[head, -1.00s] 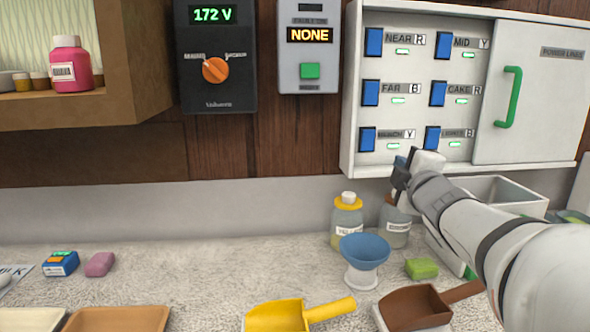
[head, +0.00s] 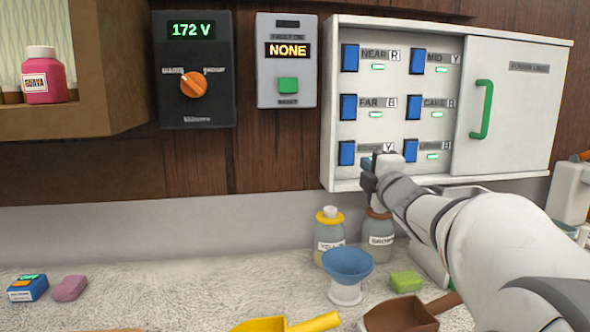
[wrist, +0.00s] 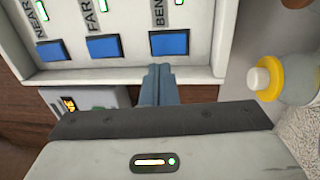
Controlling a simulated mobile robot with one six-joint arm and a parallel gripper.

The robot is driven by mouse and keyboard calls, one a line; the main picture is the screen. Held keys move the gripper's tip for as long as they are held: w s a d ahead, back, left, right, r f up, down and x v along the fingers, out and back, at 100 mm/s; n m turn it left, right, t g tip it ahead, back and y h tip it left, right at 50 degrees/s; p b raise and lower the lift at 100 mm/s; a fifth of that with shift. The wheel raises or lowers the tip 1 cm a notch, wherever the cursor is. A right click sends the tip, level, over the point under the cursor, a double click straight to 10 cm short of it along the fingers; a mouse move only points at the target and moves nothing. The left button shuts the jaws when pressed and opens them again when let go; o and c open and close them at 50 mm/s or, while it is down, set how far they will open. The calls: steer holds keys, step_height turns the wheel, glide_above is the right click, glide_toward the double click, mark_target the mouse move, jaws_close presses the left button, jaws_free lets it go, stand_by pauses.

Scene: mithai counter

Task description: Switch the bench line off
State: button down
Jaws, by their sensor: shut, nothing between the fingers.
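The power panel (head: 399,183) is a white wall box with blue rocker switches and lit green lamps. The bench switch (head: 346,153) is at the lower left; its label is partly hidden behind my gripper in the head view. In the wrist view the bench switch (wrist: 168,44) is blue beside a partly visible "BEN" label (wrist: 158,17), with a lit green lamp (wrist: 178,2) at the picture's top edge. My gripper (head: 369,166) is shut and empty. Its fingertips (wrist: 161,68) are just below the bench switch; I cannot tell whether they touch the panel.
Several other switches, including far (head: 348,107) and cake (head: 411,134), sit close around. A green handle (head: 484,110) is on the sliding door to the right. Bottles (head: 329,240) and a blue funnel (head: 346,268) stand below on the counter.

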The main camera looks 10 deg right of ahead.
mark_target(350, 149)
steer(key=w, duration=0.5)
steer(key=w+r, duration=0.1)
steer(key=w, duration=0.2)
steer(key=shift+w, duration=0.2)
steer(key=shift+w+a+r+p, duration=0.15)
steer(key=shift+a+r+p, duration=0.25)
steer(key=shift+p, duration=0.6)
steer(key=shift+d+f+b, duration=0.3)
steer(key=shift+d+f, duration=0.05)
steer(key=shift+s, duration=0.25)
steer(key=s+r, duration=0.1)
steer(key=s, duration=1.2)
steer(key=shift+s+r, duration=0.3)
steer(key=shift+r, duration=0.1)
steer(key=shift+a, duration=0.1)
